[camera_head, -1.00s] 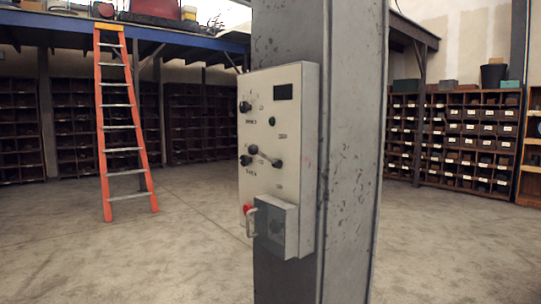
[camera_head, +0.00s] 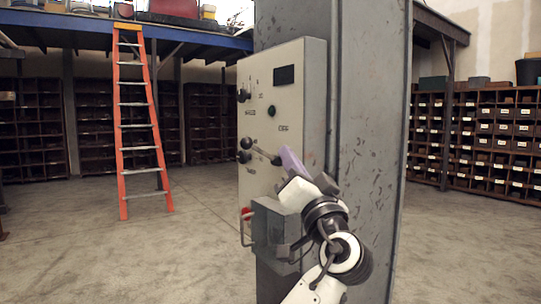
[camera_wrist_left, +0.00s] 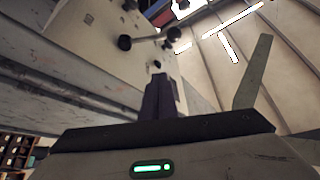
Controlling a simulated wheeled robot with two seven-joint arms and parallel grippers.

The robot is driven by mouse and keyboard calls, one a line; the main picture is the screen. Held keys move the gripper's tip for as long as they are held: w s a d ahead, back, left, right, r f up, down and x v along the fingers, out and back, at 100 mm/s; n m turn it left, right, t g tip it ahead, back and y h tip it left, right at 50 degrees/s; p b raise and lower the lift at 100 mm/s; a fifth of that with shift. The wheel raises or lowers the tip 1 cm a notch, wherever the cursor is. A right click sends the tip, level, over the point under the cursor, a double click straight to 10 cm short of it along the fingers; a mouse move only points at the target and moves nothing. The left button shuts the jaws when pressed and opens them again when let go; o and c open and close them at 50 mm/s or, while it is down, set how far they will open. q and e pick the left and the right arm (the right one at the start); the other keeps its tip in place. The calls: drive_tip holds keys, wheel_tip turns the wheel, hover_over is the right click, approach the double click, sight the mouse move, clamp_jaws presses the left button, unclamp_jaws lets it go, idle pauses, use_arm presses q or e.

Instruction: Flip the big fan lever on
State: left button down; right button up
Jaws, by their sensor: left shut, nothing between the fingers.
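A pale control panel (camera_head: 258,105) is fixed to a grey steel column. The lever (camera_head: 262,152), a light bar with dark round ends, sits at mid-height on its face, slanting down to the right. It also shows in the wrist view (camera_wrist_left: 148,39), beyond the fingers. My left gripper (camera_head: 289,158) is at the panel's right side, close to the lever's right end. Its fingers are together and empty in the wrist view (camera_wrist_left: 158,82). Contact with the lever cannot be told. No label reading "fan" is legible. My right gripper is not in view.
A grey box (camera_head: 272,225) with a wire handle and a red knob (camera_head: 246,213) sits low on the panel, beside my left wrist. Smaller knobs (camera_head: 243,95) are above the lever. An orange ladder (camera_head: 140,120) stands behind left. The floor around is clear.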

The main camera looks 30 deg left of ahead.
sight(261, 151)
use_arm(q)
drive_tip(key=shift+s, duration=0.1)
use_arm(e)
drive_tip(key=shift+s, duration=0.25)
use_arm(q)
drive_tip(key=shift+r, duration=0.1)
